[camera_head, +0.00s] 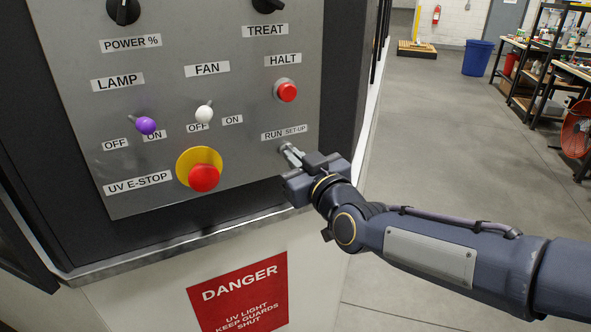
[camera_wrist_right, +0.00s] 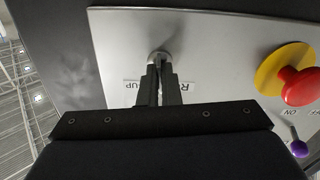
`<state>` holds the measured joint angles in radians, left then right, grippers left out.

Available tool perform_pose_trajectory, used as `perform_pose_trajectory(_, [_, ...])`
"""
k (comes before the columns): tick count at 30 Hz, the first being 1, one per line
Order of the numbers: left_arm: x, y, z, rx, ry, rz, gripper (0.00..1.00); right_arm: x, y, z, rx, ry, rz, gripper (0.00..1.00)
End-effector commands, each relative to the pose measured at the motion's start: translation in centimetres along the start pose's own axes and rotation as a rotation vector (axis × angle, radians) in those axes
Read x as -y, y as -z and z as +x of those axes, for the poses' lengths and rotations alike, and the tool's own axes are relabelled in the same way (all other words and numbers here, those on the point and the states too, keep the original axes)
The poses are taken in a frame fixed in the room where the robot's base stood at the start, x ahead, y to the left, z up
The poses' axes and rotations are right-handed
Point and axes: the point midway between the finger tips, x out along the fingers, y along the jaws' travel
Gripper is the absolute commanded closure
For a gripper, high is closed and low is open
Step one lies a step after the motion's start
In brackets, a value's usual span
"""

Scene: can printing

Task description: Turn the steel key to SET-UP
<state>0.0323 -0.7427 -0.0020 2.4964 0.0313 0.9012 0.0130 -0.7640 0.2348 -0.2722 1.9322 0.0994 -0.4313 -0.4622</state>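The steel key (camera_head: 291,153) sits in its switch at the lower right of the grey control panel (camera_head: 240,110), just below the RUN and SET-UP labels (camera_head: 284,132). My right gripper (camera_head: 302,168) is at the key. In the right wrist view its two fingers (camera_wrist_right: 159,80) are close together at the round key switch (camera_wrist_right: 158,56), with the key's grip between them. The fingers hide most of the key, so I cannot tell which label it points to. My left gripper is in neither view.
The red UV E-STOP button (camera_head: 204,177) on its yellow collar is left of the key. The red HALT button (camera_head: 287,92) is above it. The LAMP (camera_head: 146,125) and FAN (camera_head: 204,113) toggles are farther left. Open floor (camera_head: 450,130) lies right of the cabinet.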

Motion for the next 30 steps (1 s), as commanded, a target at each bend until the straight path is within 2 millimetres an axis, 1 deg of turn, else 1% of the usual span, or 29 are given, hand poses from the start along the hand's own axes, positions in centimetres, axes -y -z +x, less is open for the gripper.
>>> perform_pose_trajectory(1, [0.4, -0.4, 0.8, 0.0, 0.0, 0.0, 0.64, 0.0, -0.5, 0.0, -0.001, -0.001, 0.047, 1.0])
perform_pose_trajectory(3, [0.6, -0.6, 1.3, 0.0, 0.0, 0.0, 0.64, 0.0, -0.5, 0.0, 0.0, -0.001, 0.114, 1.0])
perform_pose_trajectory(15, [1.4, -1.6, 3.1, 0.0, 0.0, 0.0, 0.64, 0.0, -0.3, 0.0, 0.001, 0.0, 0.456, 1.0])
perform_pose_trajectory(21, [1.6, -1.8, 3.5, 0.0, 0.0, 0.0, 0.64, 0.0, -0.2, 0.0, 0.002, 0.0, 0.572, 1.0])
perform_pose_trajectory(30, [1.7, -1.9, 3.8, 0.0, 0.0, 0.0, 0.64, 0.0, -0.1, 0.0, 0.003, 0.0, 0.656, 1.0])
